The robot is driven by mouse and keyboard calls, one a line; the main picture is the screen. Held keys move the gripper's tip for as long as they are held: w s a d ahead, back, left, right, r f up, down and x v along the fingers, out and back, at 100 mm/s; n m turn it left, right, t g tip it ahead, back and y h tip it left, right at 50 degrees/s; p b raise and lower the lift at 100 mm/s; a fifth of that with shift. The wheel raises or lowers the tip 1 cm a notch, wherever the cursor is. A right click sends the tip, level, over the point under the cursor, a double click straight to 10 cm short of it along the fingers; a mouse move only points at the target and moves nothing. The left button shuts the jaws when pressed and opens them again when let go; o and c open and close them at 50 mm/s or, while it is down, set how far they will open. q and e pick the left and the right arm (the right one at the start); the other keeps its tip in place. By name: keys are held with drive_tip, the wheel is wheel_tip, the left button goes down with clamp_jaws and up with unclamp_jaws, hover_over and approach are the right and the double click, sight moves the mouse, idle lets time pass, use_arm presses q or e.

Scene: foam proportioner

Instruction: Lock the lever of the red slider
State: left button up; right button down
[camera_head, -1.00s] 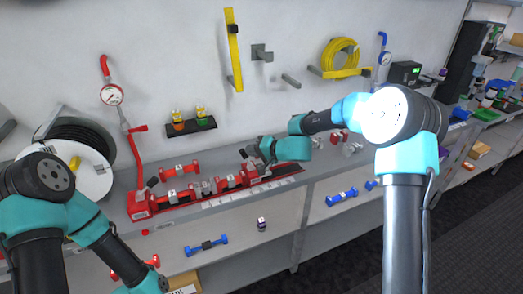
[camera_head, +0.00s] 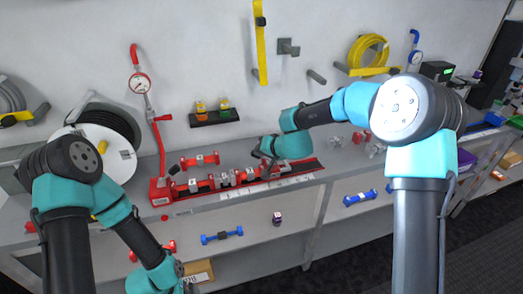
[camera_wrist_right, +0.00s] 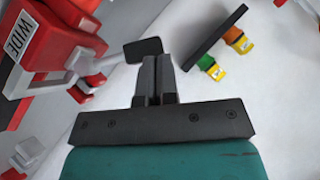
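The red slider (camera_wrist_right: 60,45), a red block marked WIDE, is at the upper left of the right wrist view. Its lever (camera_wrist_right: 143,47) has a grey arm and a dark flat tip. My right gripper (camera_wrist_right: 157,60) is shut and empty, its fingertips close beside the dark tip; I cannot tell whether they touch. In the head view my right gripper (camera_head: 264,156) is over the red rail (camera_head: 305,167) and hides part of the slider there. My left gripper (camera_head: 182,284) is low at the bottom edge, and its fingers are too unclear to read.
The red rail lies along the grey shelf with a pressure gauge (camera_head: 139,83) and red handle at its left. A small black wall shelf (camera_head: 213,118) holds two bottles. A blue dumbbell-shaped part (camera_head: 222,236) and a small dark purple item (camera_head: 277,218) are on the lower shelf.

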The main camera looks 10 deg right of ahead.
idle(0.4)
use_arm(q)
drive_tip(key=shift+s+a, duration=0.2)
drive_tip(key=shift+a, duration=0.15)
use_arm(e)
drive_tip(key=w+r+v, duration=0.2)
drive_tip(key=v, duration=1)
drive_tip(key=shift+s+d+r, duration=0.25)
drive_tip(key=shift+r, duration=0.05)
